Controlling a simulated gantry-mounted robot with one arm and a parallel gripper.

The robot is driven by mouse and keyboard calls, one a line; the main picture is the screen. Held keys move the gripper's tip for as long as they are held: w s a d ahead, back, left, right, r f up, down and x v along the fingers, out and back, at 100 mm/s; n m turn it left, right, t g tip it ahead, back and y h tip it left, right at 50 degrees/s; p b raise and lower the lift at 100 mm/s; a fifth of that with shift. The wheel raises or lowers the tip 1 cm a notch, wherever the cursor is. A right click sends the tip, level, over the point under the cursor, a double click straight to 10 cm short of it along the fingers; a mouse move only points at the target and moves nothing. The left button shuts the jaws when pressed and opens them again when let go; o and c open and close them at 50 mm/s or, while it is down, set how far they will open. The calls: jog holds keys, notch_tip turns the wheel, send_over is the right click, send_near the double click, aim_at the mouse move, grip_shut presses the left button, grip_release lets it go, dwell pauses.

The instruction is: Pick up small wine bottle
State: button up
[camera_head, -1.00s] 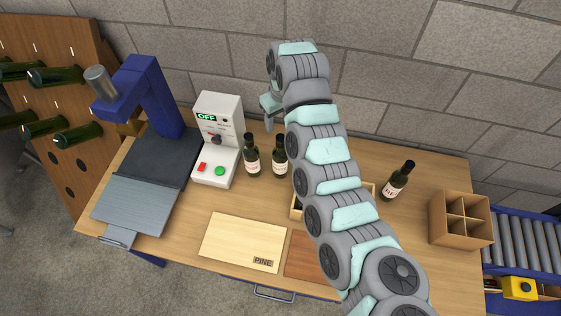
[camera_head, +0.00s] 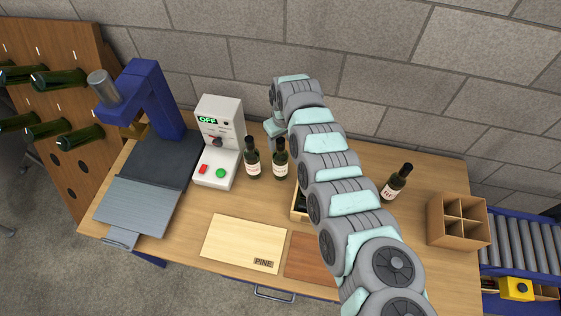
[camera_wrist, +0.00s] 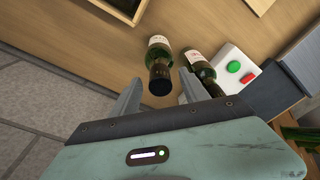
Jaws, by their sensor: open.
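Two dark green wine bottles with pale labels stand upright beside the control box: a left one (camera_head: 252,160) and a right one (camera_head: 280,162). A third bottle (camera_head: 396,184) stands alone to the right of my arm. They look alike in size. My gripper (camera_head: 273,138) is just behind and above the pair. In the wrist view my gripper (camera_wrist: 160,88) is open and empty, with the right bottle (camera_wrist: 159,60) seen between its fingers. The left bottle (camera_wrist: 200,68) shows by the right finger there. I cannot tell whether a finger touches either bottle.
The control box (camera_head: 218,140) reads OFF, close left of the pair. A blue press (camera_head: 150,105) stands further left. A pine board (camera_head: 240,243) lies in front. A partly hidden wooden box (camera_head: 297,208) is under my arm. A divided crate (camera_head: 458,220) stands at right.

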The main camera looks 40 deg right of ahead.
jog(key=shift+f, duration=0.4)
grip_shut()
dwell(0.4)
dwell(0.8)
